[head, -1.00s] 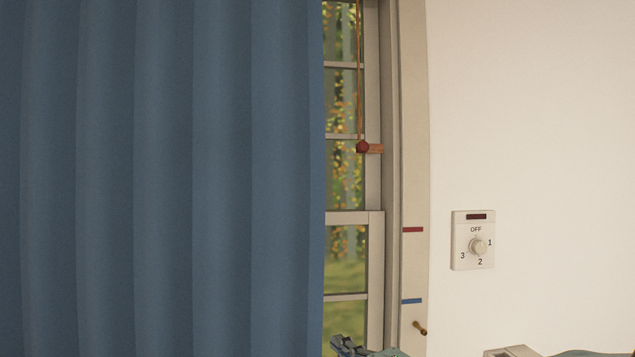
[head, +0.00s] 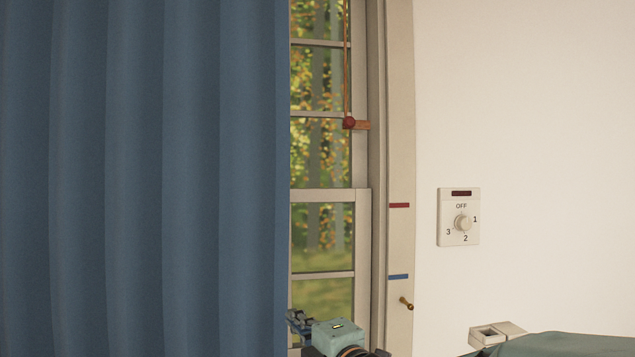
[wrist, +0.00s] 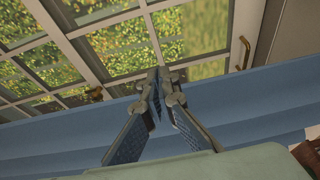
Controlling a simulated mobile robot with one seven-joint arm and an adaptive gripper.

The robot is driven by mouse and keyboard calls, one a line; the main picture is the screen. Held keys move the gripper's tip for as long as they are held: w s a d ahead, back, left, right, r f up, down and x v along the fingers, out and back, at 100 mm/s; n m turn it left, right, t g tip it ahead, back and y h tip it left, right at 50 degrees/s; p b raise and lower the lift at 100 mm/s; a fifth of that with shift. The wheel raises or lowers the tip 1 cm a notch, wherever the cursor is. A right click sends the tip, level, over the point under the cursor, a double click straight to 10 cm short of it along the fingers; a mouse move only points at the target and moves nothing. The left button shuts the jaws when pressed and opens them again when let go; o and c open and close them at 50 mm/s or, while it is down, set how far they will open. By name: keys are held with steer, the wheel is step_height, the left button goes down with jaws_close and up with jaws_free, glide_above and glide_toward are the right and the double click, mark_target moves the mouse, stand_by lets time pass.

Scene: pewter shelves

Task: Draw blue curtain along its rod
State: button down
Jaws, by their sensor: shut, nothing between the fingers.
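The blue curtain (head: 140,180) hangs in folds over the left side of the head view, and its right edge leaves a strip of window bare. It also crosses the wrist view as a blue band (wrist: 245,108). My gripper (head: 298,322) is low in the head view, just right of the curtain's edge. In the wrist view my gripper (wrist: 160,80) has its fingertips together, pointing towards the window, with the curtain behind and around the fingers. It holds nothing. I cannot tell whether it touches the cloth. The rod is out of view.
The window (head: 322,240) has a cord with a red knob (head: 349,123) by a wooden peg. A small brass handle (head: 406,303) sticks out from the frame's right post. A dial switch (head: 459,217) is on the pale wall. A grey-green surface (head: 565,345) shows at lower right.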

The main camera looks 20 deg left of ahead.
mark_target(154, 327)
steer(key=s+a+b, duration=0.1)
steer(key=a+b, duration=0.1)
steer(key=s+a+b, duration=0.2)
steer(key=a+b, duration=0.1)
steer(key=s+a+b, duration=0.1)
steer(key=a+b, duration=0.1)
steer(key=b, duration=0.1)
steer(key=shift+s+a+f, duration=0.2)
steer(key=shift+s+f, duration=0.05)
steer(key=shift+s, duration=0.05)
steer(key=shift+s+a+r, duration=0.25)
steer(key=shift+a, duration=0.15)
steer(key=shift+b, duration=0.4)
